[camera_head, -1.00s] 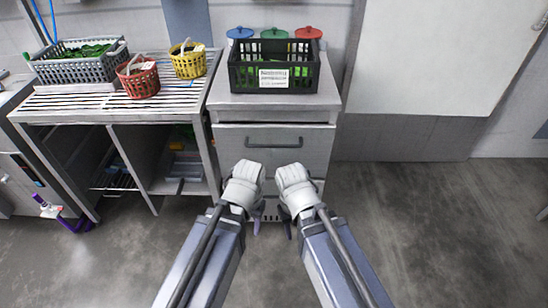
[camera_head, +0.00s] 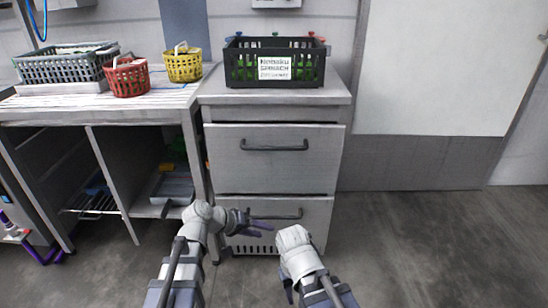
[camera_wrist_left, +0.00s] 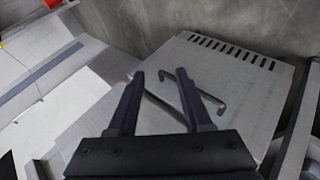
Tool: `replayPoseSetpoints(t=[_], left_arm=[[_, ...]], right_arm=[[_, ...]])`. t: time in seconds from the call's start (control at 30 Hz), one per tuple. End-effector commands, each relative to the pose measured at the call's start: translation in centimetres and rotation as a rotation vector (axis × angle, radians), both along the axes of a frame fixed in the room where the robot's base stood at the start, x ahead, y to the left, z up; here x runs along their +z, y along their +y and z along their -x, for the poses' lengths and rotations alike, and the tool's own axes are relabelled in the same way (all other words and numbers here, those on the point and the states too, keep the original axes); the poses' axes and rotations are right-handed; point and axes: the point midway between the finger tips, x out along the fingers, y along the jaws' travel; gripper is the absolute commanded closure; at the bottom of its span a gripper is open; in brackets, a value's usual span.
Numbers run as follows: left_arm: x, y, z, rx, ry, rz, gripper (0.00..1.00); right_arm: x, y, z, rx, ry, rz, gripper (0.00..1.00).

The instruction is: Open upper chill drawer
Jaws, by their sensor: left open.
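The upper chill drawer (camera_head: 270,172) is the upper grey front of the cabinet under the black crate. It sits shut, with a dark bar handle (camera_head: 274,147) near its top edge. The lower drawer (camera_head: 312,222) is also shut, with a similar handle (camera_head: 288,215). My left gripper (camera_head: 264,229) is open and empty in front of the lower drawer, below the upper handle. In the left wrist view its two dark fingers (camera_wrist_left: 158,82) are spread, with dark handle bars beyond them; contact cannot be told. My right gripper (camera_head: 287,288) hangs lower right, its fingers mostly hidden.
A black labelled crate (camera_head: 234,72) of greens stands on the cabinet. At left, a slatted bench (camera_head: 60,106) carries a grey basket (camera_head: 62,70), a red basket (camera_head: 128,80) and a yellow basket (camera_head: 184,67). The floor (camera_head: 430,235) at right is clear.

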Motion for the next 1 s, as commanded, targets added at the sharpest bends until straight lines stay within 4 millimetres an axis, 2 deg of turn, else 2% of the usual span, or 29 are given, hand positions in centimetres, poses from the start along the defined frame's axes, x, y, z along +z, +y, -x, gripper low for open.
replayPoseSetpoints(t=[0.03,0.17,0.3,0.4,0.53,0.73,0.87,1.0], left_arm=[[1.7,-0.7,-1.6,0.024,-0.036,0.09,0.5],[7.0,-1.7,-5.2,0.106,-0.135,0.352,0.5],[12.2,-1.0,-8.4,0.205,-0.212,0.594,0.5],[14.8,0.1,-9.9,0.265,-0.247,0.72,0.5],[16.8,1.2,-11.0,0.315,-0.269,0.82,0.5],[17.6,1.7,-11.4,0.336,-0.277,0.861,0.5],[17.7,1.2,-11.9,0.334,-0.276,0.861,0.5],[18.0,-0.2,-13.3,0.333,-0.275,0.859,0.5]], right_arm=[[0.0,0.0,0.0,0.0,0.0,0.0,0.55],[0.1,0.0,0.0,0.0,0.0,0.0,0.55],[0.1,0.0,0.0,0.0,0.0,0.0,0.55],[0.1,0.0,0.0,0.0,0.0,0.0,0.55],[0.1,0.0,0.0,0.0,0.0,0.0,0.55],[0.1,0.0,0.0,0.0,0.0,0.0,0.55],[0.2,0.0,0.0,0.0,0.0,0.0,0.55],[0.5,0.0,0.0,0.001,0.0,0.0,0.55]])
